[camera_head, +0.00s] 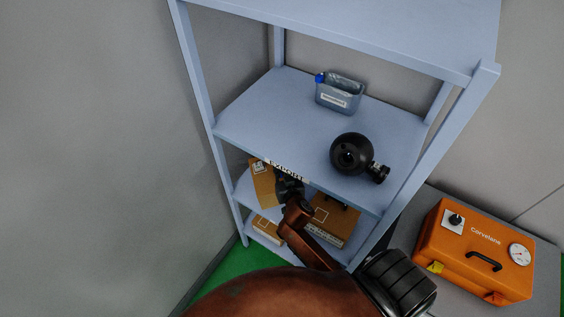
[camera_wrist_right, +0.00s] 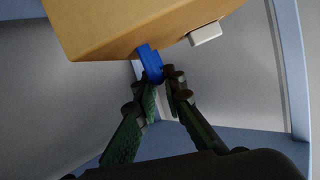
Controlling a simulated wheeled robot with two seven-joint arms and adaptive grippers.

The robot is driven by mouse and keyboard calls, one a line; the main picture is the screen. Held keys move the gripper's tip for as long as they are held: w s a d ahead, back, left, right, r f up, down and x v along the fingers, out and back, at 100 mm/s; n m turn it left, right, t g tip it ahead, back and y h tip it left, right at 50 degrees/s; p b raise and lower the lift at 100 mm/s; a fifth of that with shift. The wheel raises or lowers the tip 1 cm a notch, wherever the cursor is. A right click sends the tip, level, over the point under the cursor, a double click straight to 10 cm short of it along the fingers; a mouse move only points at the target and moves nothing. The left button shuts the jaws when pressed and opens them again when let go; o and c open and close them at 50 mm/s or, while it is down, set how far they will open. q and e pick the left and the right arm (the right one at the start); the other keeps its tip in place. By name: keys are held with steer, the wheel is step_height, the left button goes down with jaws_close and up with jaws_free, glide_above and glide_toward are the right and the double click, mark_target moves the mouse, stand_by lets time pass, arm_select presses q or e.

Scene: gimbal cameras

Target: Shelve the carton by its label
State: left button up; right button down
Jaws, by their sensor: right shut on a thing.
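A brown carton (camera_head: 261,181) with a white label stands in the shelf bay below the upper board in the head view. A brown carton (camera_wrist_right: 130,22) also fills the top of the right wrist view, with a blue tab (camera_wrist_right: 151,63) at its lower edge. My right gripper (camera_wrist_right: 158,76) is shut on this blue tab, and the carton is just beyond the fingertips. In the head view my right gripper (camera_head: 289,188) reaches into the bay, right beside the carton, partly hidden by the board. My left gripper is out of view.
The blue shelf unit (camera_head: 270,110) holds a grey bin (camera_head: 339,95) and a black round device (camera_head: 352,154) on its upper board. Other cartons sit at right (camera_head: 336,218) and lower left (camera_head: 267,229). An orange case (camera_head: 475,250) stands right of the shelf.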

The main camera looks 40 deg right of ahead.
steer(key=shift+w+d+r+m, duration=0.15)
steer(key=shift+w+d+m, duration=0.15)
steer(key=shift+w+d, duration=0.5)
steer(key=shift+d, duration=0.3)
steer(key=shift+f, duration=0.3)
step_height(320, 180, down, 6)
steer(key=b, duration=0.6)
steer(key=shift+f, duration=0.1)
steer(key=shift+s+a+f+b, duration=0.1)
steer(key=shift+s+f+b, duration=0.05)
steer(key=shift+f+b, duration=0.45)
steer(key=shift+s+f+b, duration=0.1)
steer(key=shift+f+b, duration=0.25)
steer(key=shift+f, duration=0.4)
steer(key=c, duration=2.1)
jaws_free()
steer(key=shift+w, duration=0.2)
steer(key=shift+o, duration=0.8)
steer(key=shift+r, duration=0.2)
